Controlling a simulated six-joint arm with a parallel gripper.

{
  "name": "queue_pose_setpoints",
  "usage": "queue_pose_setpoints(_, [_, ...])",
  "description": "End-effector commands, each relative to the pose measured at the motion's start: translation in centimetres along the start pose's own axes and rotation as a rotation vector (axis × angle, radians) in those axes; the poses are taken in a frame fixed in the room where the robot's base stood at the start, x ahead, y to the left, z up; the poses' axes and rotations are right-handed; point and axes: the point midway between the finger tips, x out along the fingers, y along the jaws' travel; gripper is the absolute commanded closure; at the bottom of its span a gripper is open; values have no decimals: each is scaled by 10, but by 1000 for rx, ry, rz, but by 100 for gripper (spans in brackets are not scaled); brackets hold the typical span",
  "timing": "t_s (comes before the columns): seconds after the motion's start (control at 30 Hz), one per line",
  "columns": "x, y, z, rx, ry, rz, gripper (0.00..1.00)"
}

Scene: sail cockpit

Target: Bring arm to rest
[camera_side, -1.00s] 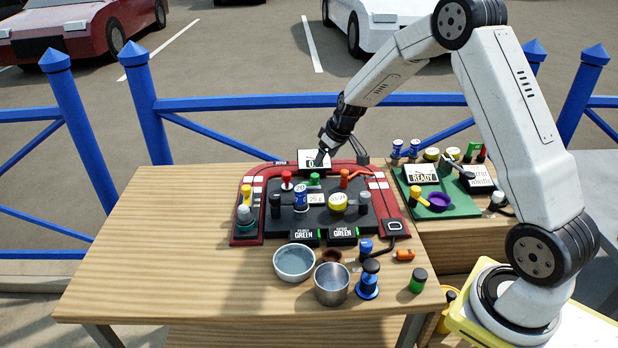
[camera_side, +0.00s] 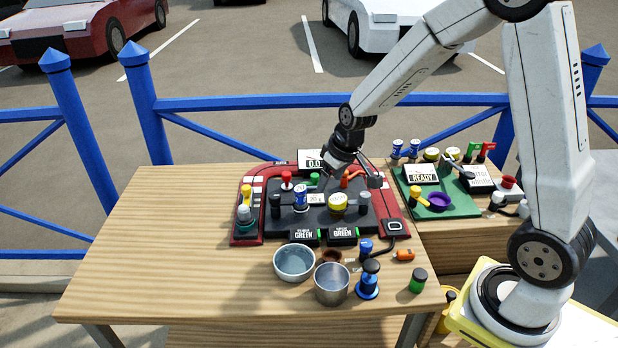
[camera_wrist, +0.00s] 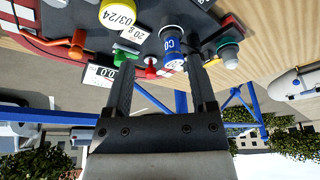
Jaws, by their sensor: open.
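My gripper (camera_side: 349,172) hangs over the back part of the dark board (camera_side: 293,222) with the red track border. In the wrist view the two dark fingers of my gripper (camera_wrist: 160,92) stand apart with nothing between them that they touch. A blue-and-white can (camera_side: 300,198) and a yellow-topped can (camera_side: 337,203) stand on the board in front of the gripper. The blue can (camera_wrist: 172,42) shows past the fingertips in the wrist view. The fingertips' exact height above the board cannot be told.
A grey-white bowl (camera_side: 294,263), a metal cup (camera_side: 332,284) and a blue stamp-like piece (camera_side: 368,280) stand at the front. A green mat (camera_side: 455,208) with small items lies to the right. The left table side (camera_side: 150,240) is clear. A blue railing (camera_side: 230,103) runs behind.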

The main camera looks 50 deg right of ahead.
Motion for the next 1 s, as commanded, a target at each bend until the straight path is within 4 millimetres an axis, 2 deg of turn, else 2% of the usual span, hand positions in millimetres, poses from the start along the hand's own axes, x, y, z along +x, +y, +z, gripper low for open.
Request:
queue_pose_setpoints(0.03, [-7, -11, 13, -6, -7, -1, 27])
queue_pose_setpoints(0.2, [-24, -40, 59, -7, -35, 2, 27])
queue_pose_setpoints(0.4, [-37, -60, 106, -8, -61, 6, 27])
queue_pose_setpoints(0.5, [-40, -65, 121, -7, -67, 8, 27])
queue_pose_setpoints(0.67, [-42, -68, 131, -7, -72, 10, 27])
queue_pose_setpoints(1.0, [-42, -68, 131, -6, -73, 10, 27])
